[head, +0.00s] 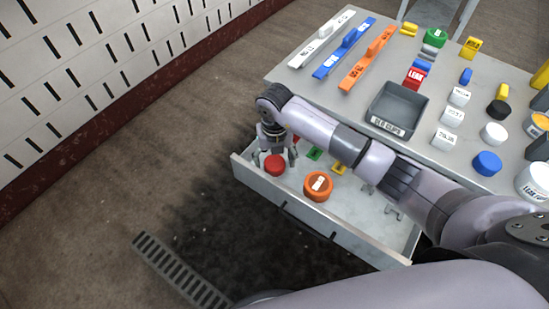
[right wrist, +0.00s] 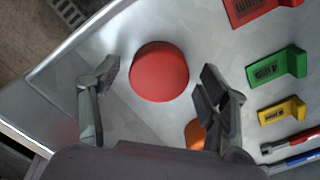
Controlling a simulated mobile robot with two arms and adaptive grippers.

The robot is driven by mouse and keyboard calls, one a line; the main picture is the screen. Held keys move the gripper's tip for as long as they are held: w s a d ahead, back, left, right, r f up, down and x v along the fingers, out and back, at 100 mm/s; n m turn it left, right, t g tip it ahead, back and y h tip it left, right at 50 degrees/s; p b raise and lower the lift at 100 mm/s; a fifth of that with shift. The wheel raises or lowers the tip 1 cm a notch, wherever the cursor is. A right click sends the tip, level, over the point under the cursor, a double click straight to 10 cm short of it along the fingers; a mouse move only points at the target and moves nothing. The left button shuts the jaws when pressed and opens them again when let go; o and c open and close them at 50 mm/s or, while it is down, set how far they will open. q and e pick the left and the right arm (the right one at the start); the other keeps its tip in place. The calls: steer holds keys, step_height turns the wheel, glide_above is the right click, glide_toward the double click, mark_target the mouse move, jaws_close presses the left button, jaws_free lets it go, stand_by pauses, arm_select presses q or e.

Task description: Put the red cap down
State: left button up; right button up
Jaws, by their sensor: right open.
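The red cap (head: 275,165) is round and sits in the left end of the open drawer (head: 335,222). In the right wrist view the red cap (right wrist: 159,71) lies on the grey drawer floor between and just beyond the fingertips, with a gap on both sides. My right gripper (head: 273,156) reaches down over it in the head view. Its fingers stand apart and hold nothing, as the right wrist view (right wrist: 157,82) also shows. My left gripper does not show in either view.
An orange cap (head: 318,186) lies right of the red cap. The table (head: 350,88) above bears a grey tray (head: 415,88), several caps, and long white, blue and orange pieces.

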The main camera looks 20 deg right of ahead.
mark_target(275, 161)
steer(key=shift+r, duration=0.25)
step_height(275, 161, up, 12)
stand_by(0.3)
steer(key=shift+f, duration=0.15)
